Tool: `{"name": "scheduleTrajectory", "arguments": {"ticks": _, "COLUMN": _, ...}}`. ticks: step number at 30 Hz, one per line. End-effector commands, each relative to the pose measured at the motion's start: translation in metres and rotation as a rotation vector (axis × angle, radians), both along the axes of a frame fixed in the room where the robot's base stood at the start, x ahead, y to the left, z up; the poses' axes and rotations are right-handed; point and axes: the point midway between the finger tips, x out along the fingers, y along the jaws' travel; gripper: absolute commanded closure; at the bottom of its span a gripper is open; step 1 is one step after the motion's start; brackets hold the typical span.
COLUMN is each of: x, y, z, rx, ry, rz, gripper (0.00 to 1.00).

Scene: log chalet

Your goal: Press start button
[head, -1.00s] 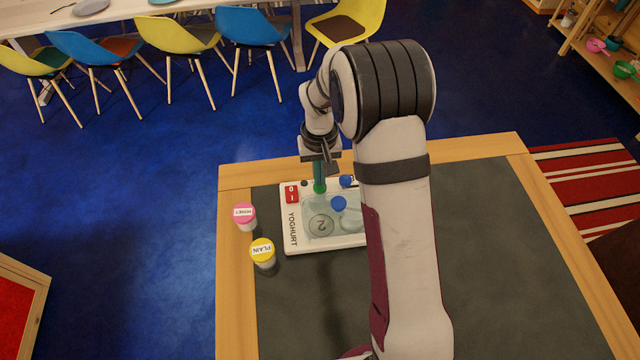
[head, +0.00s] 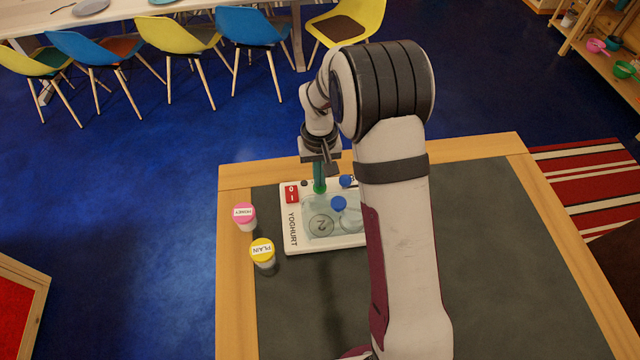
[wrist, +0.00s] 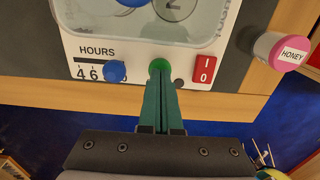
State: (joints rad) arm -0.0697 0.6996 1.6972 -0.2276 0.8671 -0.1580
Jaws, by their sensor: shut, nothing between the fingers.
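The white yoghurt maker (head: 291,241) stands on the dark table top. The round green button (wrist: 160,64) is on its front panel, between a blue knob and a red switch. My gripper (wrist: 160,80) is shut and empty, its green fingers pointing at this button. The fingertips overlap the button's lower edge in the wrist view; I cannot tell whether they touch it. In the head view my gripper (head: 319,180) is over the far edge of the machine, and my arm hides the machine's right part.
The red switch (wrist: 204,70) and blue hours knob (wrist: 115,71) are close on either side of the fingers. The pink-lidded honey jar (head: 244,216) and yellow-lidded plain jar (head: 263,252) stand left of the machine. A blue lid knob (head: 338,203) rises from the clear cover.

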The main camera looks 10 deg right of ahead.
Motion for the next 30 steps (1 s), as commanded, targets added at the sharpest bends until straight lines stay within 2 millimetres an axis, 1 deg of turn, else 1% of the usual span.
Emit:
{"name": "scheduleTrajectory", "arguments": {"ticks": 26, "x": 0.000, "y": 0.000, "z": -0.018, "rx": 0.000, "ry": 0.001, "rz": 0.000, "gripper": 1.00}}
{"name": "scheduleTrajectory", "arguments": {"ticks": 30, "x": 0.000, "y": 0.000, "z": -0.018, "rx": 0.000, "ry": 0.000, "rz": 0.000, "gripper": 1.00}}
